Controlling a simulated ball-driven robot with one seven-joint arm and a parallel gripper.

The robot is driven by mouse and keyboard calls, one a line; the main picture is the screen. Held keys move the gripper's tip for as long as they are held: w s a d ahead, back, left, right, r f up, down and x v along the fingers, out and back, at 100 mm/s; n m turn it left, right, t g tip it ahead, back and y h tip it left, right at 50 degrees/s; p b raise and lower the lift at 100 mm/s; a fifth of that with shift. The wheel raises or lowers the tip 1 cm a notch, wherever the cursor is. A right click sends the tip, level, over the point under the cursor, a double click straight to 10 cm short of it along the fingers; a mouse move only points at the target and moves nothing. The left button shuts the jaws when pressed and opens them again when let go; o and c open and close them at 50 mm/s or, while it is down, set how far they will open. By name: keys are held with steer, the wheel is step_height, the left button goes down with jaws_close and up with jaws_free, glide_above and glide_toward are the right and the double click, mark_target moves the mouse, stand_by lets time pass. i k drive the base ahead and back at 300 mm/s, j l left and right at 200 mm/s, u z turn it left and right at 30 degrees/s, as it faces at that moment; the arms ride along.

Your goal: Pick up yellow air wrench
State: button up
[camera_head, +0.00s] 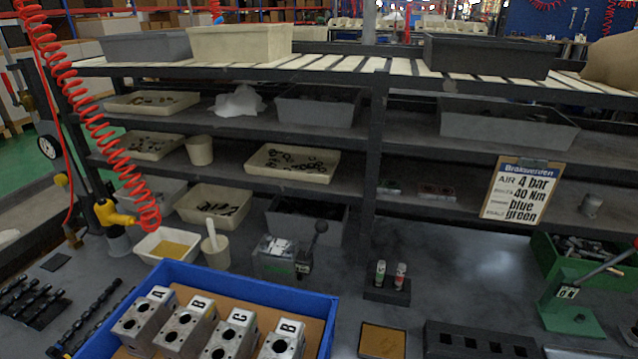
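The yellow air wrench (109,213) is at the left side of the workbench. Its yellow body sits upright on or in a grey holder, with its handle pointing to the right. A red coiled air hose (112,150) hangs down from the upper left and ends beside the wrench. I cannot tell exactly how the hose joins it. My gripper is not in view.
A blue crate (240,282) with lettered metal valve blocks stands in front. A white tray (143,251) and a beige cup (216,254) stand right of the wrench. Shelves with bins rise behind. A green lever press (570,312) is at the right.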

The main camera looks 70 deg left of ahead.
mark_target(113, 225)
steer(key=u, duration=2.9)
steer(key=i+j, duration=0.1)
steer(key=j, duration=0.3)
steer(key=i+j, duration=0.15)
steer(key=j, duration=0.25)
steer(key=i+j, duration=0.1)
steer(key=j, duration=0.3)
steer(key=i+j, duration=0.15)
steer(key=j, duration=0.25)
steer(key=i+j, duration=0.1)
steer(key=j, duration=0.3)
steer(key=i+j, duration=0.15)
steer(key=j, duration=0.25)
steer(key=i+j, duration=0.1)
steer(key=j, duration=0.3)
steer(key=j+z, duration=0.1)
steer(key=z, duration=0.3)
steer(key=j+z, duration=0.15)
steer(key=z, duration=0.3)
steer(key=j+z, duration=0.15)
steer(key=z, duration=0.25)
steer(key=j+z, duration=0.15)
steer(key=z, duration=0.25)
